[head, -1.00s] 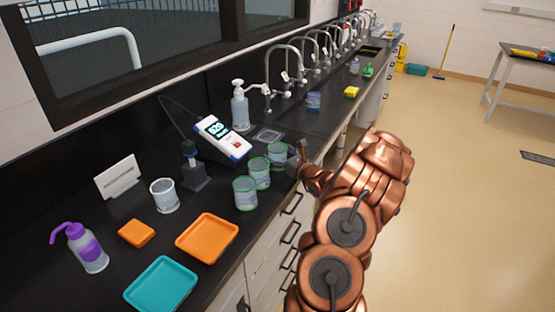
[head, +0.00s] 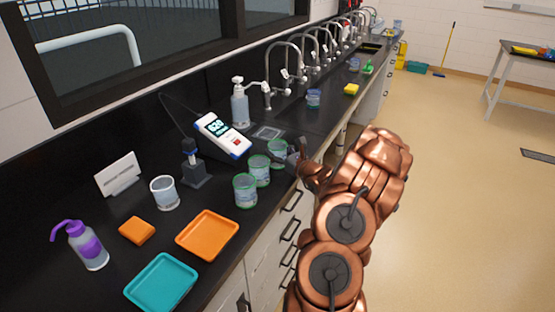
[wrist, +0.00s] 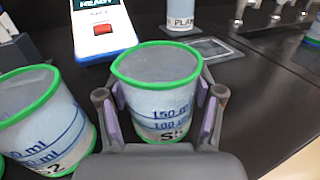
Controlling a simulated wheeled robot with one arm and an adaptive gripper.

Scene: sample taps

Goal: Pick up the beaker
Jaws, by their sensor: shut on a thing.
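The beaker (wrist: 158,82), clear with a green rim and blue volume marks, stands between the fingers of my gripper (wrist: 160,98) in the wrist view. The fingers press on both its sides. In the head view it is the farthest of three green-rimmed beakers (head: 278,147), with my gripper (head: 297,157) at its right side. It looks upright; I cannot tell whether its base is clear of the counter. A second green-rimmed beaker (wrist: 45,122) is close on its left in the wrist view. The third (head: 245,191) stands nearer in the head view.
A white-and-blue meter (head: 222,135) stands behind the beakers. A soap bottle (head: 240,105) and several taps line the back. An orange tray (head: 207,235), a teal tray (head: 162,283), a clear cup (head: 165,193) and a purple-topped wash bottle (head: 88,246) occupy the near counter.

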